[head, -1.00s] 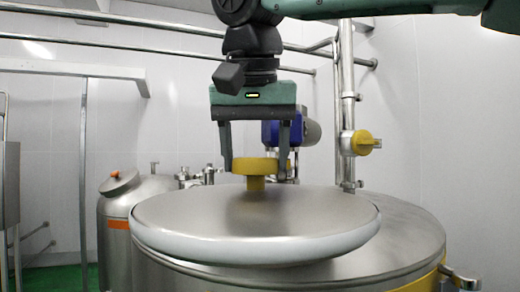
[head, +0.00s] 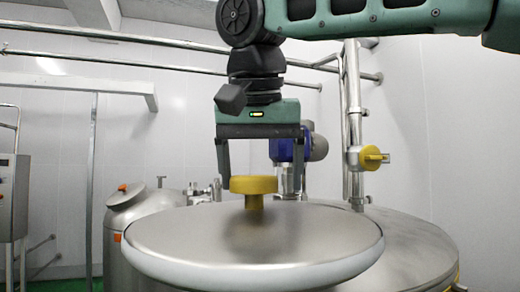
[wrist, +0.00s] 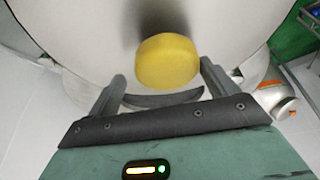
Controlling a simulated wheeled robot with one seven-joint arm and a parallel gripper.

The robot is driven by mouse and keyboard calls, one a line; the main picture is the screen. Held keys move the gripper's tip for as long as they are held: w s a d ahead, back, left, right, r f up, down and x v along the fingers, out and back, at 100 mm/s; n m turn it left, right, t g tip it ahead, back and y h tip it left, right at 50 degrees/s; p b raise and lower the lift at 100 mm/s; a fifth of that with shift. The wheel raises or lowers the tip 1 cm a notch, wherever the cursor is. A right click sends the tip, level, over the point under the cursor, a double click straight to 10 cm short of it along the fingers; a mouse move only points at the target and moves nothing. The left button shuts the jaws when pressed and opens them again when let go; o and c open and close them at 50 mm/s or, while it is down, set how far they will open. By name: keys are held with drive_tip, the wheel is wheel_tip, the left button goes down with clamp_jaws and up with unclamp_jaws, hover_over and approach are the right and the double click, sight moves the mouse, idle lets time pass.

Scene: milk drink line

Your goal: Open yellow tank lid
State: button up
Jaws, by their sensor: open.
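The tank lid (head: 190,235) is a large round steel disc with a pale rim, over the steel tank (head: 415,245) at the front. It looks slightly tilted in the head view; whether its rim is raised from the tank is unclear. A yellow round knob (head: 253,185) stands on a short stem at its middle. My gripper (head: 260,185) hangs over the lid with its jaws open. The fingertips are at about knob height, with the knob between them and gaps at the sides. In the wrist view the knob (wrist: 167,61) lies between and just beyond the fingertips (wrist: 162,80).
A smaller steel tank (head: 155,215) stands behind at left. A vertical pipe (head: 355,120) with a yellow valve handle (head: 370,157) and a blue motor (head: 285,149) stand behind the lid. A steel cabinet (head: 14,195) is at far left. The back wall is white.

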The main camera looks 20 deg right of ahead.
drive_tip(key=shift+r, duration=0.1)
drive_tip(key=p+v, duration=0.5)
drive_tip(key=v, duration=1.2)
